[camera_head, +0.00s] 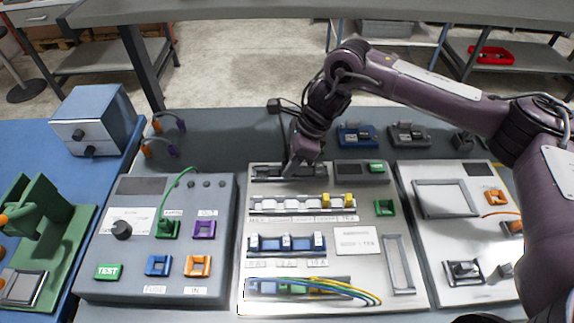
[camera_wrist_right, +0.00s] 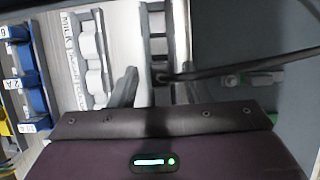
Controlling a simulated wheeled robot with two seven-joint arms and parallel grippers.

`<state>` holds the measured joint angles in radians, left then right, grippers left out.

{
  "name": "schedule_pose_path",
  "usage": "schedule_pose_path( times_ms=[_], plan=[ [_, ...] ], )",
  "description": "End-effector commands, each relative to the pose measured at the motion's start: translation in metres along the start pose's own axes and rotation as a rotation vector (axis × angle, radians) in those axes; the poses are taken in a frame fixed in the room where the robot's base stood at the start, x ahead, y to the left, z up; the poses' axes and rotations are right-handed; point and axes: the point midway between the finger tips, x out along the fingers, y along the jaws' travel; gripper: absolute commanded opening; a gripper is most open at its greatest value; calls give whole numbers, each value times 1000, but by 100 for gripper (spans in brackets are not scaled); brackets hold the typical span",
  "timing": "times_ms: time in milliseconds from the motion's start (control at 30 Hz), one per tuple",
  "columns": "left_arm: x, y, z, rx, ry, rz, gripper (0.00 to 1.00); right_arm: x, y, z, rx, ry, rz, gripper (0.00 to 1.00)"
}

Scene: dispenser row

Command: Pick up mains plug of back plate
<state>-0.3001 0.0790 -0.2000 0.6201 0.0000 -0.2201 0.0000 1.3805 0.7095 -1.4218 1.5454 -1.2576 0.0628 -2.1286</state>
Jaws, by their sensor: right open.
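My right gripper (camera_head: 293,168) reaches down to the dark slotted strip (camera_head: 262,172) at the back edge of the middle panel (camera_head: 365,285). In the right wrist view the gripper (camera_wrist_right: 160,88) is open, its fingers at either side of the slotted strip (camera_wrist_right: 156,22). A black cable (camera_wrist_right: 240,66) runs off to the right there, from a dark piece between the fingers. I cannot tell for sure whether this piece is the mains plug, or whether the fingers touch it. My left gripper does not show.
A grey panel (camera_head: 120,275) with coloured sockets stands to the left, another panel (camera_head: 440,245) to the right. A blue-grey box (camera_head: 95,122) stands at the back left. A blue block (camera_head: 357,136) and a grey block (camera_head: 409,135) lie behind the middle panel.

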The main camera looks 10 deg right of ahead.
Motion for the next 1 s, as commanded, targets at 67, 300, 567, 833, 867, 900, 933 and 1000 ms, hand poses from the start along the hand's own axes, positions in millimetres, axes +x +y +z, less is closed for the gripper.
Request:
schedule_pose_path(
  times_ms=[67, 300, 567, 833, 867, 900, 933, 1000],
  plan=[
    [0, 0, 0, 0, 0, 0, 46, 0, 0, 0, 0, 0, 0, 44],
    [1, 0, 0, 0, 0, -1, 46, 0, 0, 0, 0, 0, 0, 21],
    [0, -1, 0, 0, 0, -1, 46, 0, 0, 0, 0, -1, 0, 0],
    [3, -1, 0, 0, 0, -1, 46, -5, -1, 3, -2, -3, -2, 0],
    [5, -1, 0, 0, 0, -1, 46, -8, -1, 4, -2, -3, -2, 0],
    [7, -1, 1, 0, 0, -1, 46, -13, -1, 6, -3, -2, -2, 0],
    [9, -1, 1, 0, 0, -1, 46, -18, -1, 8, -4, -3, -4, 0],
    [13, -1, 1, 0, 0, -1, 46, -30, -1, 13, -3, -4, -5, 0]
  ],
)
